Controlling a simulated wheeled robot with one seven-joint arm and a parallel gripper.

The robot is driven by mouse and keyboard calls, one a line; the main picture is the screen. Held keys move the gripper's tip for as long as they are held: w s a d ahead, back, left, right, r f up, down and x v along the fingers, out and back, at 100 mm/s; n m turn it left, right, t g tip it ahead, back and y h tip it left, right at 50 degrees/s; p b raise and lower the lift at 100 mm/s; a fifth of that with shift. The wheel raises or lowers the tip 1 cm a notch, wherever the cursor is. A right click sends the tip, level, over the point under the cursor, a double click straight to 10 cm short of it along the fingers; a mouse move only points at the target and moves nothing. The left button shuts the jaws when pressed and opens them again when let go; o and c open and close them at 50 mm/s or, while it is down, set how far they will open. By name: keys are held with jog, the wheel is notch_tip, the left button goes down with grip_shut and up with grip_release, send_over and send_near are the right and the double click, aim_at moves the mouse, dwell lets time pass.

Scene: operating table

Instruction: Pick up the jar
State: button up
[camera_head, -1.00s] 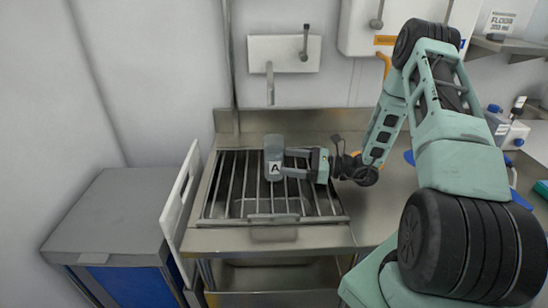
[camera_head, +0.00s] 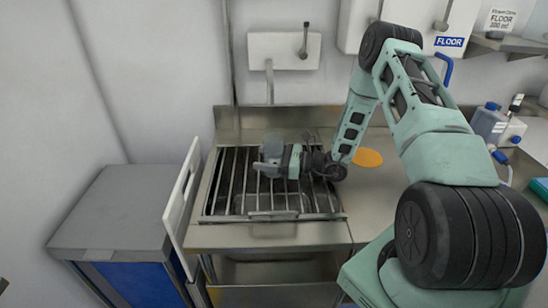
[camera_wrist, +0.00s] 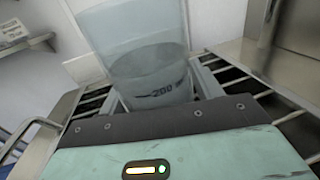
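The jar (camera_head: 273,144) is a clear, translucent container standing upright over the barred sink rack. In the wrist view the jar (camera_wrist: 150,65) is large, with liquid or a grey lower part and a "200" mark. My gripper (camera_head: 272,165) is level with the jar's lower part, reaching in from the right. Its fingers (camera_wrist: 160,95) lie on both sides of the jar. Whether they press on it cannot be made out. The jar's lower part is partly hidden by the gripper in the head view.
The metal rack (camera_head: 231,190) covers the sink basin in the steel counter (camera_head: 205,236). A tap (camera_head: 269,85) hangs behind. A white panel (camera_head: 180,205) stands at the left edge, beside a grey-topped blue cabinet (camera_head: 110,210). Bottles (camera_head: 489,122) stand at the right.

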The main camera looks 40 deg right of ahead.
jog(key=c, duration=0.7)
jog(key=shift+o, duration=0.2)
jog(key=shift+r, duration=0.25)
